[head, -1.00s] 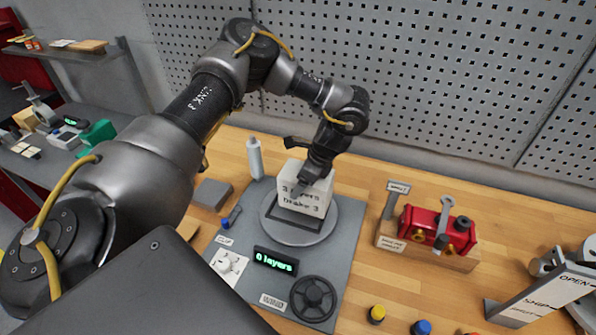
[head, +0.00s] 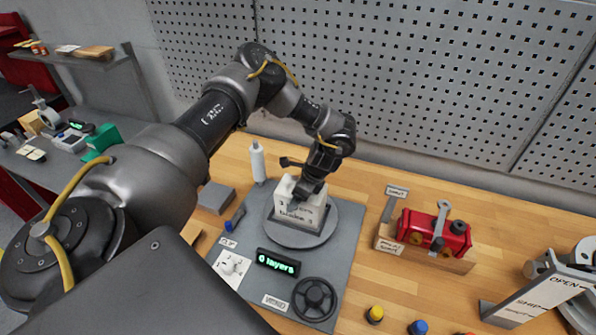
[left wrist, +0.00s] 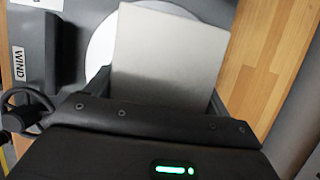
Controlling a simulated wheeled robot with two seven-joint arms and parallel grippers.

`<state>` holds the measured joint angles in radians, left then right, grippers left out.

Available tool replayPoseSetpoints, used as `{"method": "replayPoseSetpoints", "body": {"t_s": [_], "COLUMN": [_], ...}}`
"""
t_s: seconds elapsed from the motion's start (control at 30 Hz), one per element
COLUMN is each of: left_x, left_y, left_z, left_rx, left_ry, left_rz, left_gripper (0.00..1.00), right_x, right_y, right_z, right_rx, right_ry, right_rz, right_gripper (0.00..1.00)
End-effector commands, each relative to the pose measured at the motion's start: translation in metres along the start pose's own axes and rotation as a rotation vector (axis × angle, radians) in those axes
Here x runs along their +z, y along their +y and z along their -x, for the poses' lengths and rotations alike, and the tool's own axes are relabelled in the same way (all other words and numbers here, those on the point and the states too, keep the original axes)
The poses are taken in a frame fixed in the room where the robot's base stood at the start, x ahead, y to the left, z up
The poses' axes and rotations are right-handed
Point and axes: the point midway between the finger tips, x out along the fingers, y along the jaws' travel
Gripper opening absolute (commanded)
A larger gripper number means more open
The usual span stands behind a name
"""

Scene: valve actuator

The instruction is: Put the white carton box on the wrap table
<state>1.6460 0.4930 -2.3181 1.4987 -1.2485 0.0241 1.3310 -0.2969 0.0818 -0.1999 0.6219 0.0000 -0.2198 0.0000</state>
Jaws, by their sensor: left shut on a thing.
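The white carton box (head: 299,207), with dark printing on its front, stands upright on or just above the round grey wrap table (head: 320,226). I cannot tell whether its base touches the disc. My left gripper (head: 308,187) comes down from above and is shut on the box's upper part. In the left wrist view the box (left wrist: 168,60) fills the space in front of the gripper (left wrist: 160,105), with the pale disc (left wrist: 100,45) behind it. My right gripper is not in view.
A display (head: 277,262) reading "0 layers" and a black handwheel (head: 314,298) sit in front of the disc. A white bottle (head: 257,162) stands behind left. A red valve actuator (head: 433,232) stands on the right. A perforated wall (head: 430,80) closes off the back.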

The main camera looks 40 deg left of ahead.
Motion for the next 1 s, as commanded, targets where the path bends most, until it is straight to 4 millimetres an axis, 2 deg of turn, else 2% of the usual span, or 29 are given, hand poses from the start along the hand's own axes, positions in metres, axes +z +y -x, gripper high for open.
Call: {"method": "replayPoseSetpoints", "body": {"t_s": [0.03, 0.07, 0.2, 0.4, 0.57, 1.0], "left_x": [0.000, -0.001, 0.000, 0.000, -0.001, -0.001], "left_y": [0.000, 0.000, 0.000, 0.000, -0.001, -0.001], "left_z": [-0.002, -0.002, -0.002, -0.001, 0.009, 0.095], "left_rx": [0.000, 0.001, 0.001, 0.001, -0.001, -0.004], "left_ry": [0.000, 0.000, 0.000, 0.000, 0.003, 0.001], "left_rz": [0.001, 0.001, 0.001, 0.000, 0.000, 0.000], "left_gripper": [0.39, 0.83, 1.00, 1.00, 1.00, 1.00], "right_x": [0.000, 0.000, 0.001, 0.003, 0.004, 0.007], "right_y": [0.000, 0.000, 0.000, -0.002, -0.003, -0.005], "right_z": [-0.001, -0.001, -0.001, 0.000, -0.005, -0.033], "right_rx": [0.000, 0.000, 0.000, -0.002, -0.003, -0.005], "right_ry": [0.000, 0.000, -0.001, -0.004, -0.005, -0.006], "right_rz": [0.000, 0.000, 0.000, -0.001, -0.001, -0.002], "right_gripper": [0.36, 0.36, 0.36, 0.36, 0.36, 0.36]}}
